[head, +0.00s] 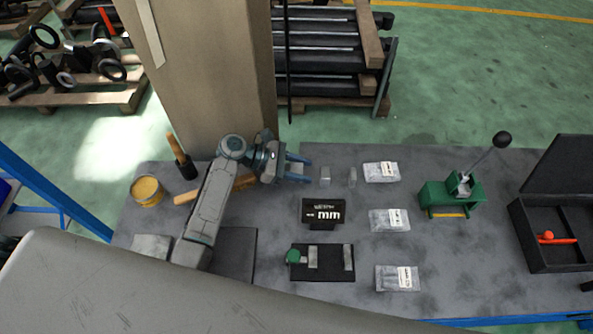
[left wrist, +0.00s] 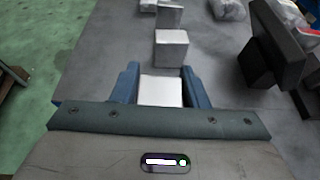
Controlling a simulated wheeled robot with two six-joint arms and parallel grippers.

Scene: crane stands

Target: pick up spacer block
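A pale block (left wrist: 160,90), the likely spacer block, lies between the two blue fingers of my left gripper (left wrist: 163,84). In the head view the left gripper (head: 300,169) is low over the grey table, its fingers on either side of this block (head: 296,168). The fingers are close to its sides; I cannot tell whether they press on it. A second grey block (head: 325,175) stands just beyond the fingertips, and a thinner one (head: 352,176) stands farther right. Both show ahead in the left wrist view (left wrist: 172,48). My right gripper is not in view.
A black "mm" sign (head: 323,212) stands close in front of the blocks. A black fixture plate (head: 323,262), several clear bags (head: 389,220), a green press (head: 452,194) and an open black case (head: 548,240) are on the table (head: 440,270). A yellow tin (head: 147,190) is left.

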